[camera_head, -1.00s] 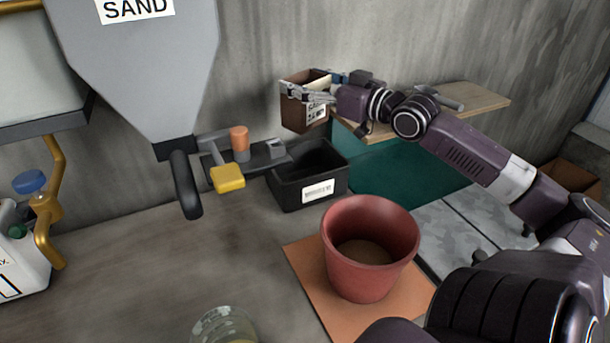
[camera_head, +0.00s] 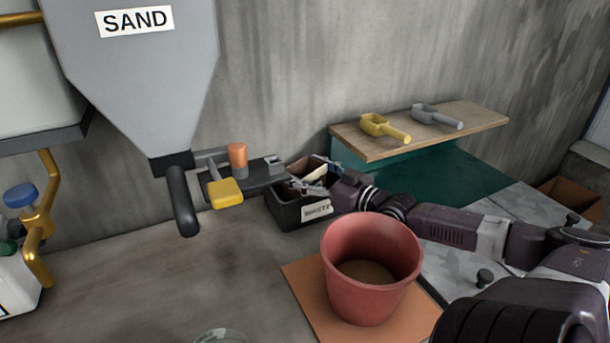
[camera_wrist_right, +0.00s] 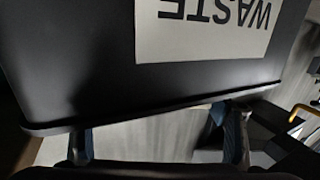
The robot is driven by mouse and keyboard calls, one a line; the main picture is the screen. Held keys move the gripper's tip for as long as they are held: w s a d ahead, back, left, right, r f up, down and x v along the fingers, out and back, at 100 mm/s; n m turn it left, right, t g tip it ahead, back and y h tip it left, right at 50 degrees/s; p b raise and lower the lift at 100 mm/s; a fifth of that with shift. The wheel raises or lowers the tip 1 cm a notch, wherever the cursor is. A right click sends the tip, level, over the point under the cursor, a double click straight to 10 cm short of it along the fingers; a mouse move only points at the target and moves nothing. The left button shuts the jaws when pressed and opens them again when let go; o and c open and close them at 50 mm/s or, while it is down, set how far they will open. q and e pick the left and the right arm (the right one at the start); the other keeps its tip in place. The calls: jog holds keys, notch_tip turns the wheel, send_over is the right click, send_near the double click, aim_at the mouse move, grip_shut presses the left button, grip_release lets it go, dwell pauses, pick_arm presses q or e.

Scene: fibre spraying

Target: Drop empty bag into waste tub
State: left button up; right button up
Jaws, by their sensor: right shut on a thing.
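The black waste tub (camera_head: 289,213) stands on the bench against the back wall, with a white label on its front. The brown bag (camera_head: 304,167) is down inside the tub's opening, its pale inside partly showing. My right gripper (camera_head: 306,186) reaches in over the tub's right side and is shut on the bag. The right wrist view shows the tub's dark wall (camera_wrist_right: 80,75) with an upside-down WASTE label close in front of the two fingers (camera_wrist_right: 160,142). The bag's lower part is hidden by the tub. My left gripper is out of view.
A red pot (camera_head: 365,290) on an orange mat (camera_head: 310,290) stands just in front of my right forearm. A grey SAND hopper (camera_head: 140,90) with a black spout is left. Yellow (camera_head: 380,127) and grey (camera_head: 435,116) scoops lie on a wooden shelf (camera_head: 480,122).

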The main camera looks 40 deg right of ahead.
jog(key=shift+f, duration=0.35)
jog(key=o, duration=2.1)
jog(key=shift+s, duration=0.1)
jog(key=shift+s+p, duration=0.3)
jog(key=shift+s, duration=0.2)
jog(key=s+d+p, duration=0.1)
jog(key=s+p, duration=0.1)
jog(key=s, duration=0.8)
jog(key=shift+s+r+p, duration=0.15)
jog(key=shift+s+p, duration=0.25)
